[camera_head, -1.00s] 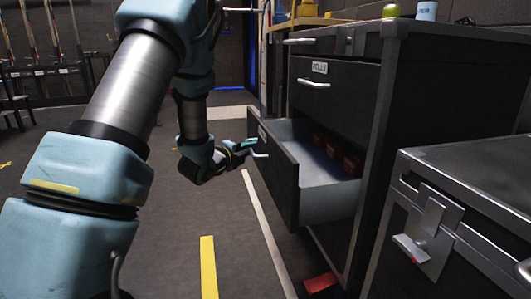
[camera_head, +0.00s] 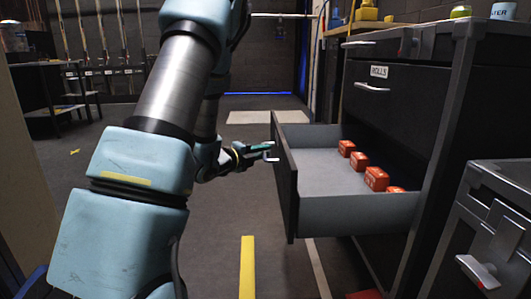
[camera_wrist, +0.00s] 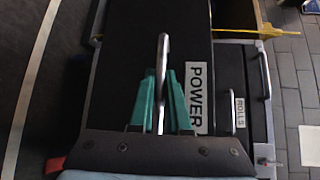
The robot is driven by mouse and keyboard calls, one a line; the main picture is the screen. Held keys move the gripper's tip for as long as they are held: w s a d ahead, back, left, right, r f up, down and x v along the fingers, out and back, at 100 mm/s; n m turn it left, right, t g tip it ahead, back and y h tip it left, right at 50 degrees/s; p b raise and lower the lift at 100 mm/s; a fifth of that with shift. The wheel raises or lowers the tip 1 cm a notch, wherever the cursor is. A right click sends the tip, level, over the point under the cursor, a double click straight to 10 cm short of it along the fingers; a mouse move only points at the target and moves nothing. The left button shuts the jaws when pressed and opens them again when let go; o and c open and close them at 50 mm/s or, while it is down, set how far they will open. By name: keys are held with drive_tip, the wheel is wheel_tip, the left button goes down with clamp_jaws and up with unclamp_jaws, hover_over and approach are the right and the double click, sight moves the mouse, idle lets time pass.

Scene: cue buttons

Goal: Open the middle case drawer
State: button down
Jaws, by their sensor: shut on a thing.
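The drawer (camera_head: 287,190) under the one marked ROLLS stands well out of the black cabinet (camera_head: 440,130). Its grey inside shows, with several red boxes (camera_head: 377,178) near the back. In the wrist view the drawer front (camera_wrist: 125,60) carries a POWER label (camera_wrist: 197,98). My gripper (camera_head: 262,153) is at the drawer's front, shut on its metal handle (camera_wrist: 163,48). In the wrist view its teal fingers (camera_wrist: 160,84) lie on both sides of the bar.
The ROLLS drawer (camera_head: 400,103) above is shut. A grey-black chest with a latch (camera_head: 486,262) stands at the right front. Cups (camera_head: 504,10) and other items stand on the cabinet top. The floor (camera_head: 215,255) left of the drawer is open, with a yellow strip (camera_head: 247,268).

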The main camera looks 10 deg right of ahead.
drive_tip(key=c, duration=0.9)
unclamp_jaws()
drive_tip(key=p+v, duration=0.2)
drive_tip(key=v, duration=0.8)
drive_tip(key=shift+s+a+r, duration=0.1)
drive_tip(key=shift+s+a, duration=0.1)
drive_tip(key=shift+a, duration=0.1)
